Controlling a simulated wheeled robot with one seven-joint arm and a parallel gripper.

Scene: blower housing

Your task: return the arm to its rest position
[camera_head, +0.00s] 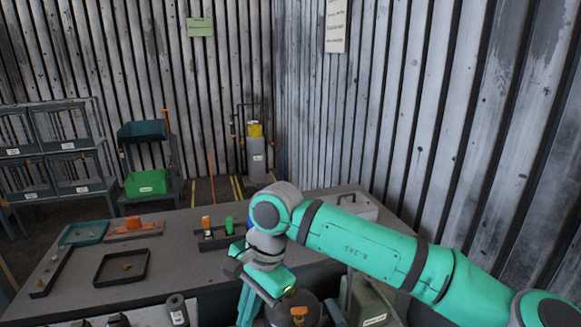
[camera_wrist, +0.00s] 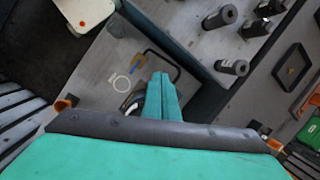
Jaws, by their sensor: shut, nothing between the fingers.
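My arm (camera_head: 365,243) reaches in from the lower right in the head view and bends down at its wrist over the front edge of the table. In the wrist view my gripper (camera_wrist: 161,79) shows two teal fingers side by side, shut and empty. They point over a grey surface with a thin ring mark and a small blue and yellow item (camera_wrist: 135,70). I cannot tell whether they touch anything. In the head view the wrist hides part of the table behind it, and the fingertips are hard to make out.
The grey table (camera_head: 190,262) bears a black tray (camera_head: 121,268), a teal tray (camera_head: 84,233), an orange part (camera_head: 134,227) and a light box (camera_head: 345,206). Dark cylinders (camera_head: 177,310) stand at the front edge. An orange-handled object (camera_head: 299,314) sits close to the wrist. Corrugated walls close the back and right.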

